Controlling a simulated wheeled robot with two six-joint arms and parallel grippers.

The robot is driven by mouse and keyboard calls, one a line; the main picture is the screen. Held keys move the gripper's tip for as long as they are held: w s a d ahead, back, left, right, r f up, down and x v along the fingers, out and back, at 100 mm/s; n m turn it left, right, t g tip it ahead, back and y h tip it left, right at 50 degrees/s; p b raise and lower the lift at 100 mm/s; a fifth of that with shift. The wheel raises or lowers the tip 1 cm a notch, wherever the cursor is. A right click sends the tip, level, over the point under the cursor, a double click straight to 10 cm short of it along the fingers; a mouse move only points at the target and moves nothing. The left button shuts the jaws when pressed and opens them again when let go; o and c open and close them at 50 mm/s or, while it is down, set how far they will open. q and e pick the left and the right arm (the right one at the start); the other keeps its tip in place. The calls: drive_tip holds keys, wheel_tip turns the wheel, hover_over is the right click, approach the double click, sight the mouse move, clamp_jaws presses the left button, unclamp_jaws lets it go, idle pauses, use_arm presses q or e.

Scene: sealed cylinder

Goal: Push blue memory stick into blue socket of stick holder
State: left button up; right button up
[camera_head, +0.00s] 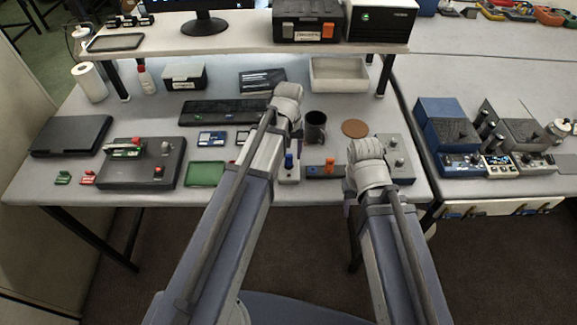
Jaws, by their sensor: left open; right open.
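A small blue upright piece (289,160), which may be the blue memory stick, stands on a pale block (291,175) just right of my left forearm. Beside it a dark bar (312,171) carries an orange part (329,166); I cannot tell which is the stick holder, and no blue socket can be made out. My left gripper (291,122) is over the table, beyond the blue piece in the picture, its jaws small and partly hidden. My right gripper (349,188) is at the table's front, right of the orange part. Both are open, and I see nothing held.
A dark mug (315,127) and a brown coaster (355,128) lie behind. A grey box with knobs (398,160) stands right of my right wrist. A keyboard (225,112), green tray (207,174) and dark console (143,165) are left. A shelf (240,42) spans the back.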

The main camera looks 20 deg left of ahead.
sight(289, 155)
use_arm(q)
drive_tip(key=shift+f+b, duration=1.05)
drive_tip(key=shift+f, duration=0.55)
use_arm(e)
wheel_tip(289, 155, down, 3)
drive_tip(key=shift+f, duration=0.1)
use_arm(q)
clamp_jaws()
idle(0.6)
drive_tip(key=shift+r, duration=0.15)
use_arm(e)
drive_tip(key=shift+r, duration=0.2)
use_arm(q)
drive_tip(key=shift+r+p, duration=2.95)
drive_tip(key=shift+p, duration=0.15)
use_arm(e)
wheel_tip(289, 155, up, 6)
drive_tip(key=shift+f, duration=0.1)
